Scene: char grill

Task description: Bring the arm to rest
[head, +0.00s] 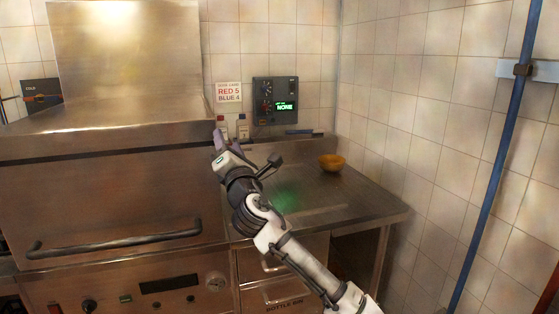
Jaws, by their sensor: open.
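My arm reaches from the lower right up over the steel counter. My gripper (220,143) is at its far end, by the right side of the grill hood and near the back of the counter. It looks small, and its fingers are seen partly edge-on. I see nothing held in it. It appears just in front of the small bottles at the back, but I cannot tell the exact gap.
The large steel grill (110,190) with a closed hood fills the left. The counter (345,195) holds an orange bowl (332,162). A control box (275,100) and sign (228,92) hang on the tiled wall. A blue pipe (495,165) runs at right.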

